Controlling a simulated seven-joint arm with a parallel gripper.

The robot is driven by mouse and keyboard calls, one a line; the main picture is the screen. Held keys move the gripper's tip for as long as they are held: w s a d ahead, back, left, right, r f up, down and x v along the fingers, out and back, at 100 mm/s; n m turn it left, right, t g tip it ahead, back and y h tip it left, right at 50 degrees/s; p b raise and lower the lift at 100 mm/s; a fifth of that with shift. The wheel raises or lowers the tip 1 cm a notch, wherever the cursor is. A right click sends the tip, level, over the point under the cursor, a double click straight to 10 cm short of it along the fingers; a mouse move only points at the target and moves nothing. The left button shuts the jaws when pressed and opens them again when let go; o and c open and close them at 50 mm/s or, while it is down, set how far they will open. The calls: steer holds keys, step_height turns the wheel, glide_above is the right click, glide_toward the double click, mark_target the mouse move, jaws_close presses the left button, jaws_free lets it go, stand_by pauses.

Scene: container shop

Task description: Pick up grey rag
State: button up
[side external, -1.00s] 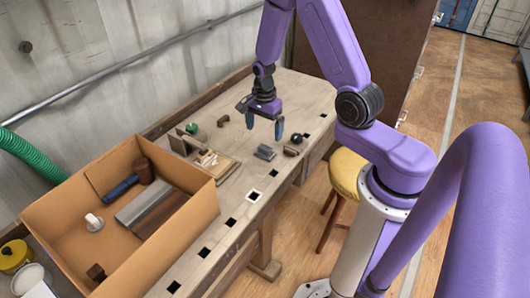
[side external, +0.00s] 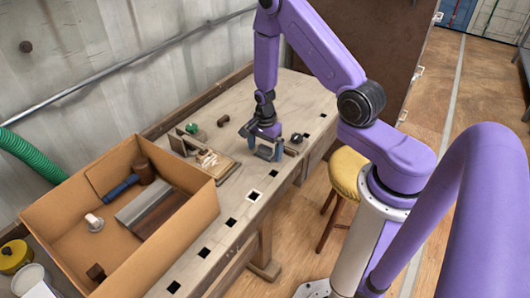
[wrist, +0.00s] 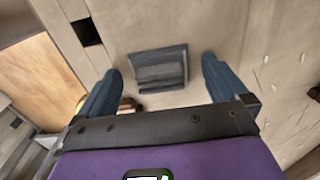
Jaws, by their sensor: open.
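The grey rag (wrist: 158,68), a small folded striped piece, lies flat on the workbench. In the wrist view it sits between and just beyond my two blue fingertips. In the side view the grey rag (side external: 264,153) shows partly, behind and between the fingers. My gripper (side external: 263,148) is open and low over the bench, with its fingers on either side of the rag. In the wrist view my gripper (wrist: 156,80) is empty; whether the fingers touch the bench I cannot tell.
A cardboard box (side external: 190,222) with a mallet and other things stands at the left. A wooden board (side external: 218,168) with a small piece on it lies left of my gripper. A dark round object (side external: 297,138) is close on the right. A green item (side external: 191,128) lies behind.

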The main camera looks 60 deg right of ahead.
mark_target(265, 147)
steer(key=c, duration=1.2)
steer(key=shift+r, duration=5)
